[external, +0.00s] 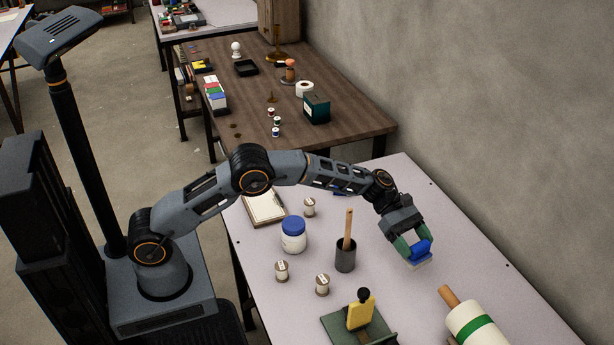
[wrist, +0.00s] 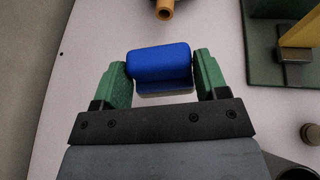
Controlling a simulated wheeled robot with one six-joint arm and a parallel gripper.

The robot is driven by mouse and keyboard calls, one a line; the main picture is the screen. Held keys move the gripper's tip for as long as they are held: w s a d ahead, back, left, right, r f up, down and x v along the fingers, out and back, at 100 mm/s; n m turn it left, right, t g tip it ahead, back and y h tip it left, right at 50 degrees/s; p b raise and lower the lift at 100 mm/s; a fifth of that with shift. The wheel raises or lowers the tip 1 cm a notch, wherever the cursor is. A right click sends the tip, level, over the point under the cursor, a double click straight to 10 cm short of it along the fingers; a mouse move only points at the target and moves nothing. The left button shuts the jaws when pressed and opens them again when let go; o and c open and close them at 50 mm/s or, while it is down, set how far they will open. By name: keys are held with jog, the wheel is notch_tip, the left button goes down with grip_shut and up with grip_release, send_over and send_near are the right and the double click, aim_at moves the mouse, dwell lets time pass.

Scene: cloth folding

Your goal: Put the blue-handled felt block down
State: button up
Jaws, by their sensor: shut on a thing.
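The felt block with its blue handle (external: 421,248) is between the green fingers of my gripper (external: 414,243), over the right part of the pale table (external: 400,300). In the wrist view the blue handle (wrist: 160,62) lies across between both fingers of my gripper (wrist: 163,75), which press on its ends. A pale edge of the block shows below the handle in the external view. I cannot tell whether its underside touches the table.
A dark cup with a wooden stick (external: 346,256) stands left of my gripper. A blue-lidded jar (external: 293,235) and several spools stand further left. A white roll with a green band (external: 478,328) and a green stand with a yellow piece (external: 345,330) are in front. Bare table surrounds the block.

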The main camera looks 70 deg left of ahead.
jog(key=shift+w+d+r+m+g, duration=0.1)
jog(key=shift+d+r+m+g, duration=0.2)
jog(key=shift+m+g, duration=0.15)
notch_tip(320, 180, up, 2)
jog(key=shift+a+r+m+g, duration=0.1)
jog(key=shift+r+m+g, duration=0.1)
jog(key=shift+m+g, duration=0.35)
jog(key=shift+s+a+g, duration=0.1)
jog(key=shift+s+g, duration=0.2)
jog(key=shift+s, duration=0.25)
jog(key=shift+s+f, duration=0.15)
jog(key=shift+f, duration=0.05)
jog(key=shift+f+b, duration=0.65)
jog(key=shift+f, duration=4.15)
jog(key=shift+f, duration=0.1)
jog(key=shift+f, duration=0.15)
jog(key=o, duration=0.9)
jog(key=shift+o, duration=0.2)
